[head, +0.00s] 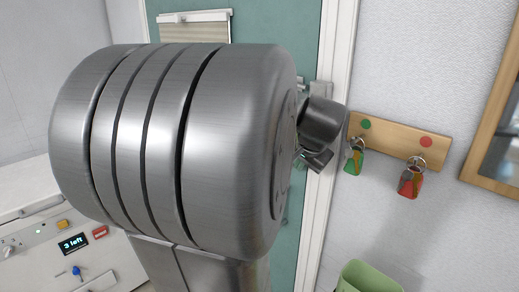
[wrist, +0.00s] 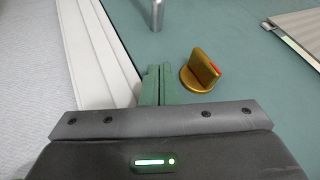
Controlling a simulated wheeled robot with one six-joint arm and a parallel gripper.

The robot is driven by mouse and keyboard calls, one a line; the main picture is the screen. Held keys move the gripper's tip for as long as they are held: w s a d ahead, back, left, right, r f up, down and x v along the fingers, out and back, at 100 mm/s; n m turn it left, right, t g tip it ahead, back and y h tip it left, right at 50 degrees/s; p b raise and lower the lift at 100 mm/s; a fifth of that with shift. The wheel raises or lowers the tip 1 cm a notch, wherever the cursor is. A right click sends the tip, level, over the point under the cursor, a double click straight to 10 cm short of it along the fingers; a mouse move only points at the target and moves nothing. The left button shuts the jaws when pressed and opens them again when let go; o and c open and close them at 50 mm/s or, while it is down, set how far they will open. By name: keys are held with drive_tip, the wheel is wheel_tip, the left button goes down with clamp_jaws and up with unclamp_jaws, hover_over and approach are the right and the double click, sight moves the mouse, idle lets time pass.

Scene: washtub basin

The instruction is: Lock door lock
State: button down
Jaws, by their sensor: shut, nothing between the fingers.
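The door lock is a round brass thumb-turn (wrist: 203,70) with a raised grip and a red mark on one edge. It sits on the teal door (wrist: 235,35), which also shows behind my arm in the head view (head: 290,22). My gripper (wrist: 159,70) is shut and empty. In the wrist view its fingertips are just left of the lock, with a small gap in the picture. I cannot tell their depth from the door. In the head view my arm hides the lock, and my fingers cannot be made out.
A metal bar (wrist: 157,14) projects near the lock. The white door frame (wrist: 95,50) runs along the left in the wrist view. In the head view, a wooden key rack (head: 390,137) with two keys hangs right of the door, above a green bin (head: 366,278). A white cabinet (head: 28,195) stands left.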

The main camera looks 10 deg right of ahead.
drive_tip(key=shift+w+a+r+p, duration=0.15)
drive_tip(key=shift+w+a+p, duration=0.15)
drive_tip(key=shift+w+a, duration=0.8)
drive_tip(key=shift+d+f+b, duration=0.1)
drive_tip(key=shift+f+b, duration=0.1)
drive_tip(key=shift+b, duration=0.25)
drive_tip(key=shift+f+m+t+y+b, duration=0.4)
drive_tip(key=shift+t+y+b, duration=0.65)
drive_tip(key=shift+b, duration=2)
drive_tip(key=shift+t+b, duration=0.45)
drive_tip(key=shift+b, duration=0.05)
